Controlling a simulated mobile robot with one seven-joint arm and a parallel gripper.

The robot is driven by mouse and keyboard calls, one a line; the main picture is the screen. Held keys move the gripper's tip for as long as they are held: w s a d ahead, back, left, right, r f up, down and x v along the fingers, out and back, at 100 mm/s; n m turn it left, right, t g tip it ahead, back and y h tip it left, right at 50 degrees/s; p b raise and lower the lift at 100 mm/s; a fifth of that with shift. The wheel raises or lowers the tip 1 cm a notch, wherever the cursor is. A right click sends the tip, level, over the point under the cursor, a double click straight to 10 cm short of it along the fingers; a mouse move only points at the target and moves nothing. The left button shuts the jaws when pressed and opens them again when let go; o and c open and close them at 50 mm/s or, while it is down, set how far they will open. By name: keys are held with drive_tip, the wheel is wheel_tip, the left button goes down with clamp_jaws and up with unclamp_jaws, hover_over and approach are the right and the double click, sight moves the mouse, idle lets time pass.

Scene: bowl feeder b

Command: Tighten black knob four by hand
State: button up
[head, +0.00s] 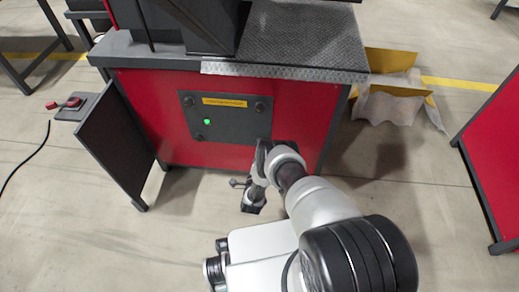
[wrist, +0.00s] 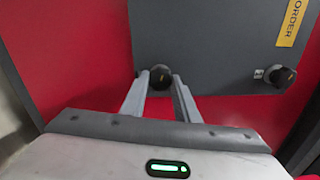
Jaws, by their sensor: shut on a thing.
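The dark control panel (head: 228,118) is on the red front of the machine. It has black knobs near its corners; the upper left knob (head: 188,101), upper right knob (head: 259,105) and lower left knob (head: 196,137) show in the head view. My gripper (head: 263,146) is at the panel's lower right corner and hides that spot. In the wrist view my gripper (wrist: 160,83) is shut, with its fingertips on either side of a black knob (wrist: 160,74) at the panel's corner. Another black knob (wrist: 281,77) sits apart to the right. The gripped knob's thread is hidden.
A yellow label (head: 224,102) and a lit green lamp (head: 207,121) are on the panel. A dark open door (head: 115,135) stands out at the left. A textured grey top plate (head: 300,35) overhangs above. Another red cabinet (head: 495,165) stands at the right. The floor in front is clear.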

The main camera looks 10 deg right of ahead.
drive_tip(key=shift+a, duration=0.1)
idle(0.3)
drive_tip(key=o, duration=1)
drive_tip(key=shift+o, duration=0.2)
drive_tip(key=shift+s, duration=0.1)
